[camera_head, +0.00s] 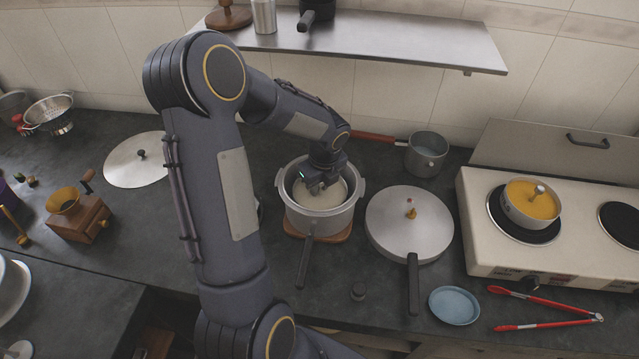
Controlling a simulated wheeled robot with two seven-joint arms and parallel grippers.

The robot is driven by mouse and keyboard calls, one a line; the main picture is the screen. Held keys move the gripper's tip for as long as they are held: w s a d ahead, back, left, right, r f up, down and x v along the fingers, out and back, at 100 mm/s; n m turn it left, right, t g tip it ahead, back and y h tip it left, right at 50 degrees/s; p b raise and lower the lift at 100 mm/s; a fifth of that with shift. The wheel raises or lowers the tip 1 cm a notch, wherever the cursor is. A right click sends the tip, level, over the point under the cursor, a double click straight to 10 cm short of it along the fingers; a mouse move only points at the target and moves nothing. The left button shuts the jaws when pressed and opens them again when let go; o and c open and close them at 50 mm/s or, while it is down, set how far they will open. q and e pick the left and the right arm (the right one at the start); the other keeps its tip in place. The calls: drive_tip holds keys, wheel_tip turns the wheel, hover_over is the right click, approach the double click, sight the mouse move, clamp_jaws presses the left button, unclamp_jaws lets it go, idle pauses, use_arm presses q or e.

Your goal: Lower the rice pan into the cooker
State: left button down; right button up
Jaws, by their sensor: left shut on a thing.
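The cooker (322,221) is a grey metal pot with side lugs and a long dark handle, standing on a wooden board near the middle of the counter. The rice pan (327,199), with pale white contents, shows inside the cooker's mouth. My left gripper (318,187) reaches down over the cooker and is shut on the rice pan, at its back left. The fingers hide part of the pan's rim, and I cannot tell whether the pan touches the cooker's bottom. My right gripper is not in view.
The round cooker lid (400,231) lies just right of the cooker. A saucepan (426,154) stands behind it. The stove (480,235) with a yellow-filled pot (514,214) is at right. A blue plate (454,306) and red tongs (545,303) lie in front. A steel shelf (400,43) hangs behind.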

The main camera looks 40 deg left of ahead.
sight(319, 196)
use_arm(q)
drive_tip(key=shift+f+b, duration=0.8)
drive_tip(key=shift+f, duration=0.35)
drive_tip(key=shift+f+b, duration=0.7)
drive_tip(key=shift+f, duration=0.05)
drive_tip(key=shift+r, duration=0.2)
drive_tip(key=shift+r+p, duration=0.6)
drive_tip(key=shift+p, duration=0.25)
drive_tip(key=shift+s+d+r+p, duration=0.1)
drive_tip(key=shift+d+r+p, duration=0.05)
drive_tip(key=shift+r+p, duration=1.4)
drive_tip(key=shift+r, duration=0.25)
drive_tip(key=shift+r+p, duration=1.75)
drive_tip(key=shift+r, duration=0.2)
